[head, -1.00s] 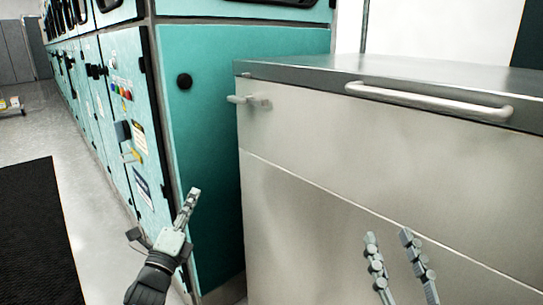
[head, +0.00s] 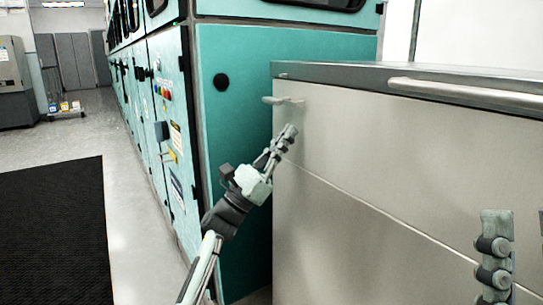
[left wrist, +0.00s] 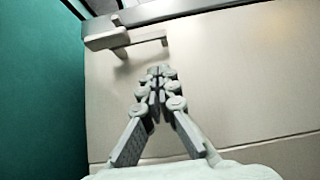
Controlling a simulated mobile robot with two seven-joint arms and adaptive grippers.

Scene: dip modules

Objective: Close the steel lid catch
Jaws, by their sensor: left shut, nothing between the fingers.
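The steel lid catch (head: 283,100) is a small pale lever on the upper left of the front of a light metal cabinet (head: 360,150). It lies roughly level, just below the grey lid (head: 330,70). In the left wrist view the catch (left wrist: 108,40) has a thick block at its left and a thin bar to the right. My left gripper (head: 290,130) is shut and empty, just below the catch; its fingertips (left wrist: 160,72) show below the bar, apart from it. My right gripper (head: 519,220) is partly in view at lower right, fingers apart and empty.
A long white bar handle (head: 465,93) runs along the lid's front edge. A teal machine cabinet (head: 235,130) with a black knob stands close at the left. A black mat (head: 50,230) lies on the open floor at left.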

